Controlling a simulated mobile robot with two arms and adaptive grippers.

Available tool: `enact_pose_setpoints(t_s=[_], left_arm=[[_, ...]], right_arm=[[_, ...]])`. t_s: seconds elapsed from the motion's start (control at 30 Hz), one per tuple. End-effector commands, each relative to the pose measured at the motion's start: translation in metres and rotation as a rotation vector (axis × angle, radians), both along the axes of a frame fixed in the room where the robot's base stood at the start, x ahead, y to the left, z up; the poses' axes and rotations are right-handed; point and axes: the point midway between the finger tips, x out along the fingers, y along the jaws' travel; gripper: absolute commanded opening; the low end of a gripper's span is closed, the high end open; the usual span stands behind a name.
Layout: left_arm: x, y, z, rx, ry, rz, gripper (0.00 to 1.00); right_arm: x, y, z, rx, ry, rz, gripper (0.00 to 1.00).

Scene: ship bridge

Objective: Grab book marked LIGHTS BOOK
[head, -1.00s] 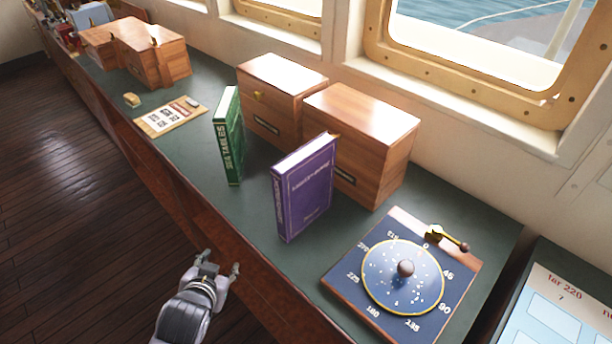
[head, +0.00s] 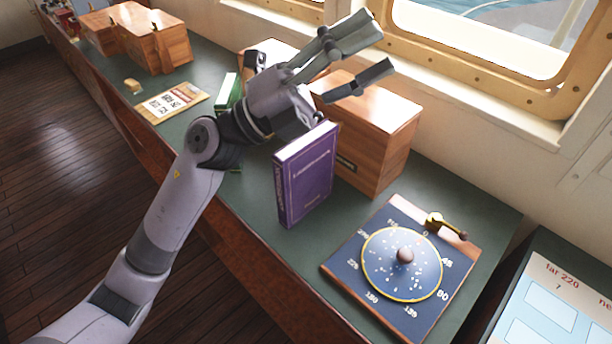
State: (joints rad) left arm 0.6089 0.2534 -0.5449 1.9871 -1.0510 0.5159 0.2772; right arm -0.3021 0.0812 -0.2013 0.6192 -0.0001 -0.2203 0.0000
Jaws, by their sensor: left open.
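A purple book (head: 305,180) stands upright on the green counter; its cover and spine lettering is too small to read surely. A green book (head: 228,92) stands to its left, mostly hidden behind my left arm. My left gripper (head: 376,52) is open and empty. It shows above the purple book, in front of the wooden boxes, with its fingers pointing up and right toward the window. It appears apart from both books. My right gripper is not in view.
Two wooden boxes stand behind the books; the right one (head: 385,130) shows best. A blue dial board (head: 345,262) lies at the right front. Window frames (head: 480,60) line the back.

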Motion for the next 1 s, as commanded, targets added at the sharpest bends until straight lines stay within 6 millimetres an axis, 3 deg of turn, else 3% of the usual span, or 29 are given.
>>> enact_pose_setpoints(t_s=[0.1, 0.17, 0.33, 0.5, 0.7, 0.83, 1.0], left_arm=[[-0.027, -0.030, -0.012, 0.252, -0.215, -0.097, 0.48], [-0.035, -0.039, -0.025, 0.391, -0.308, -0.135, 0.48], [-0.031, -0.039, -0.071, 0.823, -0.523, -0.192, 0.48], [0.004, 0.001, -0.101, 1.286, -0.639, -0.163, 0.48], [0.043, 0.066, -0.098, 1.712, -0.641, -0.063, 0.48], [0.054, 0.091, -0.091, 1.847, -0.616, -0.017, 0.48], [0.060, 0.096, -0.099, 1.888, -0.602, -0.008, 0.48]], right_arm=[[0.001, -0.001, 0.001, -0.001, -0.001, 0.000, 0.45], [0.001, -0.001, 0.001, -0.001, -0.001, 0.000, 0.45], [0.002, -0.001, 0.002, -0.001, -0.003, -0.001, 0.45], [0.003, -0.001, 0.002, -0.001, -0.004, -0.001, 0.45], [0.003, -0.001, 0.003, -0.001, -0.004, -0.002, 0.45], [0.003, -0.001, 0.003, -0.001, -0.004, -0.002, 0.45], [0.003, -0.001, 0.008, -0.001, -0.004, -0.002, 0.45]])
